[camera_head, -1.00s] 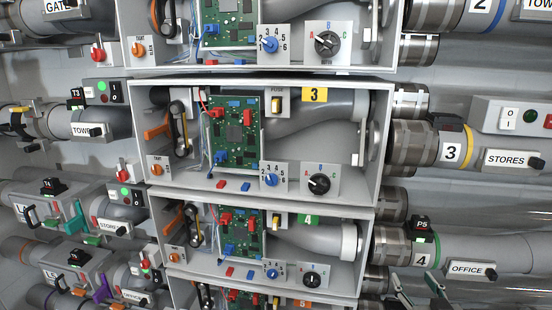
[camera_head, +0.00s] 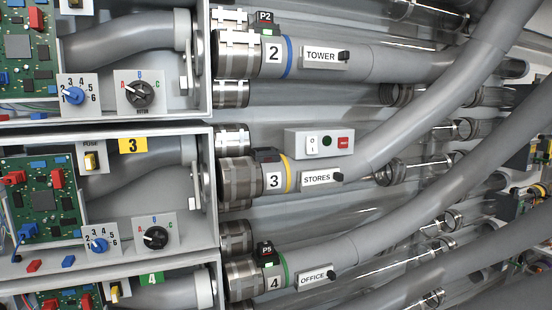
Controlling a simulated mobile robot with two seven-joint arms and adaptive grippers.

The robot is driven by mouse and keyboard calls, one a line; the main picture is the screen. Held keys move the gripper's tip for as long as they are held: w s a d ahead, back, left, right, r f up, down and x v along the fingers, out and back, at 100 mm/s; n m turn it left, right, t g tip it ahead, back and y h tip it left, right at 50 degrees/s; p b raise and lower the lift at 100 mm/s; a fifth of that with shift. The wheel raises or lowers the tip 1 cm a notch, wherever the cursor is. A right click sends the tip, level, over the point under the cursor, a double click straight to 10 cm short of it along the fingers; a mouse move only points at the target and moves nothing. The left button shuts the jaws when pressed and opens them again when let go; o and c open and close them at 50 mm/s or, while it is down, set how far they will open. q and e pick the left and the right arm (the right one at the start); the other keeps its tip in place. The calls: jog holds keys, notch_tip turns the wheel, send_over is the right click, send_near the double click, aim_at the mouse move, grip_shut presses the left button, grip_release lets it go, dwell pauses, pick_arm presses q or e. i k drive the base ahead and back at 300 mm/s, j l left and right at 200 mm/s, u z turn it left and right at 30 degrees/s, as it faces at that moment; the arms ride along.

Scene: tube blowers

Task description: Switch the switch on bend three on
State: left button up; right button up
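Bend three is the grey tube marked 3 (camera_head: 274,180) with a yellow ring and a STORES label (camera_head: 317,178), in the middle of the head view. Just above it is a light grey control box (camera_head: 296,143). I cannot tell clearly which way the rocker is tipped. A small black display (camera_head: 268,155) on tube three looks dark. Neither of my grippers is in view.
Tube two (camera_head: 273,53), labelled TOWER, runs above, and tube four (camera_head: 274,283), labelled OFFICE, runs below. Open cabinets with circuit boards (camera_head: 42,200) and knobs fill the left. Large grey and clear bent tubes cross the right side.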

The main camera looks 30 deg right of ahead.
aim_at(312, 143)
jog(key=z, duration=1.25)
